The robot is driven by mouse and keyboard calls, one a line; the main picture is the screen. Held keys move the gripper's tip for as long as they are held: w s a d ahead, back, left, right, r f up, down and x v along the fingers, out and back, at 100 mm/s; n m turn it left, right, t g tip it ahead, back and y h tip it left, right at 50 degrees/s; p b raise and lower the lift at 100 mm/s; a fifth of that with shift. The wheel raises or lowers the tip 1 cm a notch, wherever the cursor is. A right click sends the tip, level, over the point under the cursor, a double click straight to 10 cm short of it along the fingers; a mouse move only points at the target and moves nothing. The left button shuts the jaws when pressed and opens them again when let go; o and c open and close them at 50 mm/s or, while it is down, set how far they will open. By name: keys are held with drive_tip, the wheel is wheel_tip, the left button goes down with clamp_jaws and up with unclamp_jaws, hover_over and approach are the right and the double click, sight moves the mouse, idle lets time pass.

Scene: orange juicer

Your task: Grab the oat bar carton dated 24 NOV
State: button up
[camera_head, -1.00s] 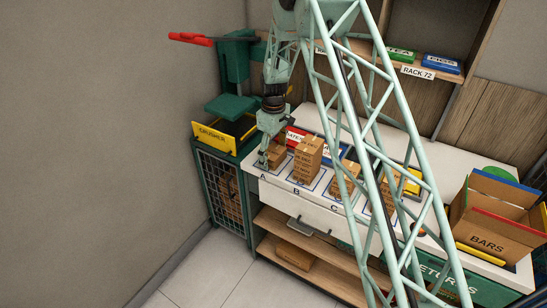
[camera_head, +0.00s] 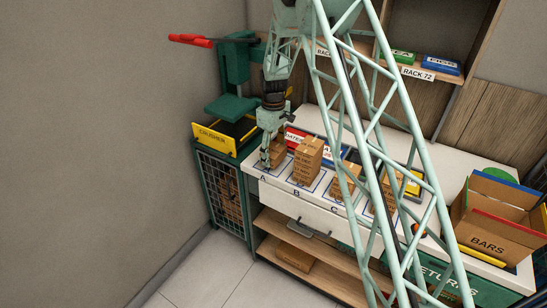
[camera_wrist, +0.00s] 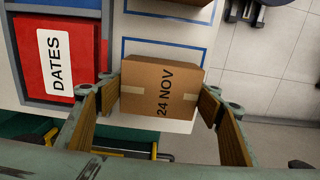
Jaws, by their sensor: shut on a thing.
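The oat bar carton dated 24 NOV (camera_wrist: 160,92) is a brown cardboard box with pale tape and black print on top. My gripper (camera_wrist: 161,98) has one finger on each side of it and is shut on it. In the head view this carton (camera_head: 278,153) is at spot A, at the left end of the white counter, partly hidden by my gripper (camera_head: 271,152). I cannot tell surely whether its underside touches the counter. Other cartons stand to its right: a tall stack (camera_head: 307,160) at spot B and another stack (camera_head: 346,178) at C.
A red box labelled DATES (camera_wrist: 62,60) lies close beside the held carton. The green crusher with its yellow sign (camera_head: 213,138) stands left of the counter. A BARS box (camera_head: 487,240) stands at the counter's right end. Shelf RACK 72 (camera_head: 419,73) is behind.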

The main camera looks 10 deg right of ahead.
sight(274, 149)
drive_tip(key=shift+r, duration=4.1)
